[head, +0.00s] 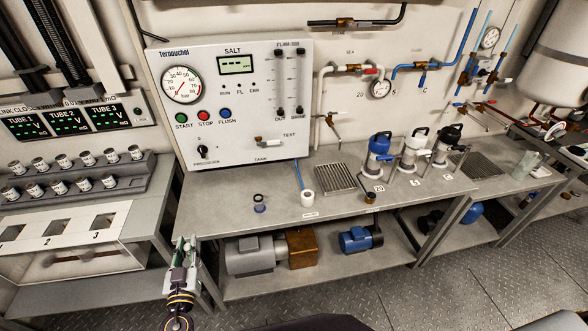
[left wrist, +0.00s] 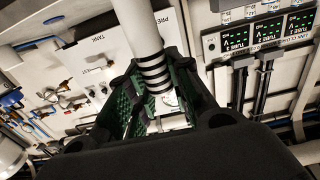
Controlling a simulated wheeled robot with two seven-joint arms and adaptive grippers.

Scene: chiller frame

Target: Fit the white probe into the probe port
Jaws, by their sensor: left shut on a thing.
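My left gripper (head: 184,252) is in front of the left end of the steel bench, over the gap beside the left counter. In the left wrist view its green-padded fingers (left wrist: 150,100) are shut on the white probe (left wrist: 142,28), a white rod with several black bands near the grip. The probe's far end is outside that view. In the head view the probe is too small to make out clearly. I cannot tell which fitting is the probe port. A white cup-like piece (head: 308,198) stands on the bench below the panel. My right gripper is not in view.
The white SALT panel (head: 235,155) stands at the back of the bench (head: 235,222). A drain grate (head: 335,178) and several bottle-like units (head: 380,155) are to the right. A rack of jars (head: 75,175) stands left.

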